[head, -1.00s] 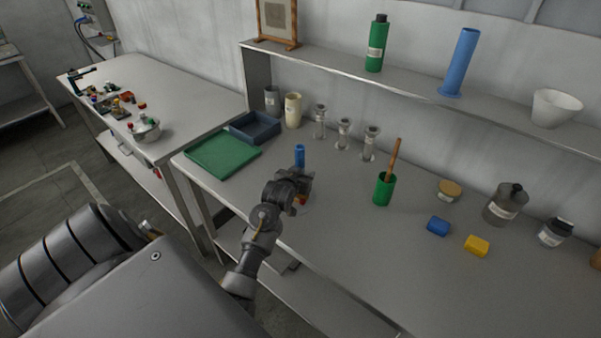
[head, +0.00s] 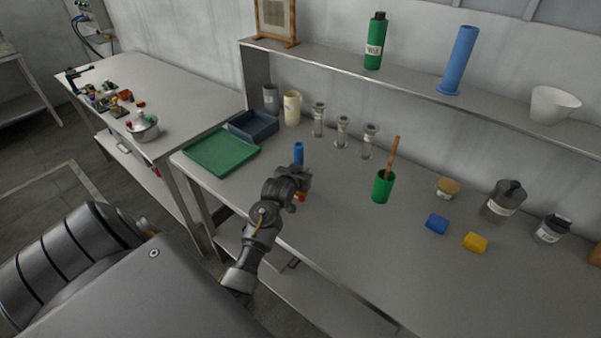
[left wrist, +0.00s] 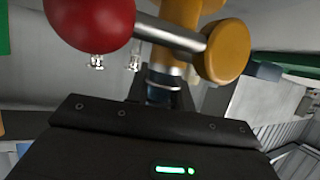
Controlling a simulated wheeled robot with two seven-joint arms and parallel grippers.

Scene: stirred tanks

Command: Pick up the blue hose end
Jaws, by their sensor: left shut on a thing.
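The blue hose end (head: 298,153) stands upright at my left gripper (head: 303,180), over the left part of the bench. Its blue top shows above the fingers, and a small red and orange part shows below them. My left gripper is shut on it; the fingers hide its middle. In the left wrist view a red ball (left wrist: 90,22), a grey rod and an orange knob (left wrist: 222,50) are close to the camera, on an orange stem. A bit of blue (left wrist: 160,88) shows at the jaws. My right gripper is not in view.
A green tray (head: 222,151) and a dark blue bin (head: 253,127) lie to the left. Glass cylinders (head: 342,132) stand behind. A green cup (head: 382,188) with a wooden handle stands to the right, with blue (head: 437,224) and yellow (head: 475,242) blocks beyond. The bench front is clear.

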